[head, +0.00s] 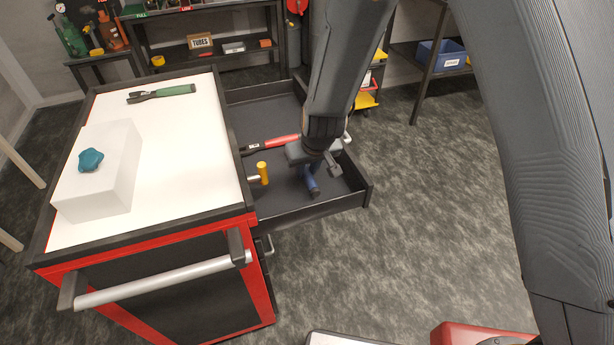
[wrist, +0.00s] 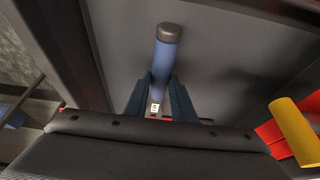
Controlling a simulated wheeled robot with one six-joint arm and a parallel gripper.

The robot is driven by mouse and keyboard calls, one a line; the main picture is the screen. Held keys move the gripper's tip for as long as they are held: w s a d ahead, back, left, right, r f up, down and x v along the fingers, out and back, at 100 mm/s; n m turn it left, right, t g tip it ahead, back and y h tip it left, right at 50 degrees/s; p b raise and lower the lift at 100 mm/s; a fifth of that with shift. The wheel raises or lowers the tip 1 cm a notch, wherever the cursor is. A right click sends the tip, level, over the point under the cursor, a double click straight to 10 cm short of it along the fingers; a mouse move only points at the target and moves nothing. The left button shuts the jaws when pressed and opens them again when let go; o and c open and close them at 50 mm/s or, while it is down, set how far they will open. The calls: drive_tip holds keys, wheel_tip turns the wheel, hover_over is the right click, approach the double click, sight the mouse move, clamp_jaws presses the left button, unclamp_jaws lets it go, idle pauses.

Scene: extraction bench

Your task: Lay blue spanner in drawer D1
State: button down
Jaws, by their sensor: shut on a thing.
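The blue spanner (head: 311,181) is in my gripper (head: 309,170), inside the open drawer (head: 352,206) on the right side of the red and black trolley. In the wrist view the spanner's blue handle (wrist: 164,65) with its dark end cap points away between the two blue fingers of my gripper (wrist: 160,98). The fingers are shut on it. Its other end is hidden by the gripper. I cannot tell whether the spanner touches the drawer floor. No D1 label is readable.
On the trolley's white top (head: 190,150) are a green-handled tool (head: 176,90) and a white block (head: 115,185) bearing a teal knob (head: 91,160).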

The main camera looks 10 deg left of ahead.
drive_tip(key=shift+f+b, duration=0.3)
drive_tip(key=shift+f, duration=0.4)
drive_tip(key=shift+f, duration=0.15)
drive_tip(key=c, duration=1.5)
unclamp_jaws()
drive_tip(key=shift+r, duration=0.35)
drive_tip(key=p+v, duration=0.6)
drive_tip(key=v, duration=0.5)
drive_tip(key=shift+s+d+r, duration=0.15)
drive_tip(key=shift+r, duration=0.15)
